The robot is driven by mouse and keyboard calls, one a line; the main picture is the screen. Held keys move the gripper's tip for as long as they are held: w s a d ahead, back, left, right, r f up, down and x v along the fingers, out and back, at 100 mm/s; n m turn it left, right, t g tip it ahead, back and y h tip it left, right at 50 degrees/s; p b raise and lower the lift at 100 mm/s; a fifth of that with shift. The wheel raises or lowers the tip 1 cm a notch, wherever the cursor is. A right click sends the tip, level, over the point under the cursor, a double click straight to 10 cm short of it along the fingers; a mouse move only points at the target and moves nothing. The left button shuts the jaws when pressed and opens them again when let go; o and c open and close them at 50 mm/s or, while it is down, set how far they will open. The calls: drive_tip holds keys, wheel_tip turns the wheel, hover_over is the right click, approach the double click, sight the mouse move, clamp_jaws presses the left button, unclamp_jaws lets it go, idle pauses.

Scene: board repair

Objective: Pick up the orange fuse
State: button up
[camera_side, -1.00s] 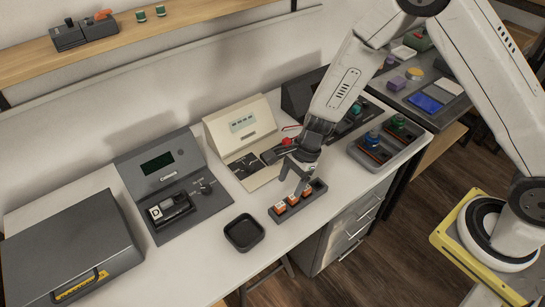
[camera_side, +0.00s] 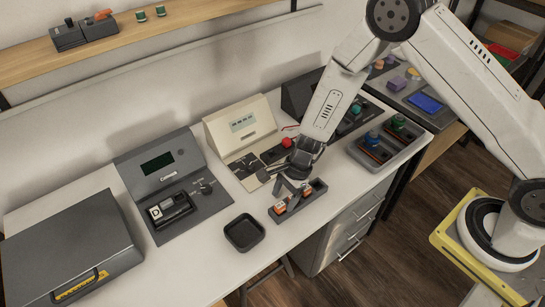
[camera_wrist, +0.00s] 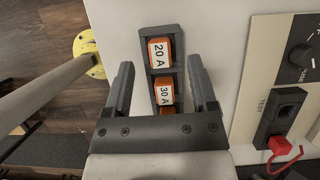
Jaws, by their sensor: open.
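The orange fuses stand in a dark grey holder (camera_side: 313,193) near the front edge of the white bench. In the wrist view two are readable, an orange fuse marked 20 A (camera_wrist: 160,52) and an orange fuse marked 30 A (camera_wrist: 164,92). In the side view an orange fuse (camera_side: 280,208) shows at the holder's left end. My gripper (camera_wrist: 161,63) is open and empty. Its fingers are on either side of the holder row, apart from the fuses in the wrist view. The gripper body hides the holder's near end there. In the side view my gripper (camera_side: 290,190) is just above the holder.
An empty black tray (camera_side: 244,233) sits left of the holder. A grey meter station (camera_side: 160,165) and a dark case (camera_side: 70,245) are farther left.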

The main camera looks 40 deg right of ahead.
drive_tip(key=shift+x, duration=1.25)
clamp_jaws()
